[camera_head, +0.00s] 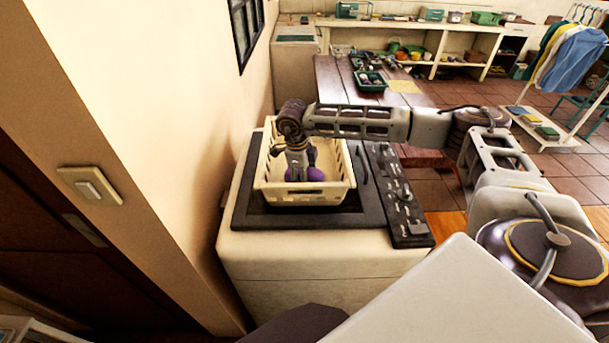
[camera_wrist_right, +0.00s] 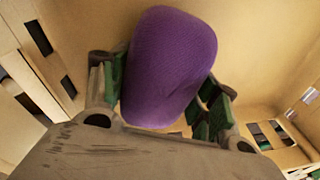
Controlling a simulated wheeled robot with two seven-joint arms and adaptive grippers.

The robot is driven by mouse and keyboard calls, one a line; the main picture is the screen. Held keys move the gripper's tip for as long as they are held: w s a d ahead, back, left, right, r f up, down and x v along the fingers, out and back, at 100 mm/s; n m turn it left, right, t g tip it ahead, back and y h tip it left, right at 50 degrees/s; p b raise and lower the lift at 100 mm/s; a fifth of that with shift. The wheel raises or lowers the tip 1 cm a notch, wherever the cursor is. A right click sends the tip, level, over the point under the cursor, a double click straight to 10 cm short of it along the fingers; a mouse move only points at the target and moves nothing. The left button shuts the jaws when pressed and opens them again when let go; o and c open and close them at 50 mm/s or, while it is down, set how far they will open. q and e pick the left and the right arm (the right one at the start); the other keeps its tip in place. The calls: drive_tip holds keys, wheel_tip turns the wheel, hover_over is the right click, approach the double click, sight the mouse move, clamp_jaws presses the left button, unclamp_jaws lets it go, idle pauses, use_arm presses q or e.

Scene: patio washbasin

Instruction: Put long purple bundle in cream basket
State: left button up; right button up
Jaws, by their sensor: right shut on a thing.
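The cream basket (camera_head: 330,193) stands on the dark top of a white appliance in the head view. My right gripper (camera_head: 302,172) reaches down inside the basket from above. It is shut on the purple bundle (camera_head: 315,174), low within the basket walls. In the right wrist view the purple bundle (camera_wrist_right: 170,65) sits between the green-padded fingers of the right gripper (camera_wrist_right: 163,95), with the basket's cream inside (camera_wrist_right: 260,50) around it. I cannot tell whether the bundle touches the basket floor. My left gripper is not in view.
The white appliance (camera_head: 300,262) has a control panel (camera_head: 398,195) to the right of the basket. A wall is close on the left. Behind, a wooden table (camera_head: 335,85) holds a green tray (camera_head: 370,82), and a clothes rack (camera_head: 575,60) stands at the far right.

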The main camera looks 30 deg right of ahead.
sight(299, 174)
drive_tip(key=shift+f, duration=0.25)
drive_tip(key=o, duration=1.2)
drive_tip(key=shift+o, duration=0.2)
drive_tip(key=shift+r, duration=0.15)
drive_tip(key=r+b, duration=0.1)
drive_tip(key=r, duration=0.2)
drive_tip(key=a+r, duration=0.1)
drive_tip(key=r, duration=0.3)
drive_tip(key=r+b, duration=0.1)
drive_tip(key=r, duration=0.2)
drive_tip(key=shift+a+r+b, duration=0.15)
drive_tip(key=shift+a+b, duration=0.2)
drive_tip(key=shift+a, duration=0.05)
drive_tip(key=shift+s+a+r, duration=0.1)
drive_tip(key=shift+r, duration=0.65)
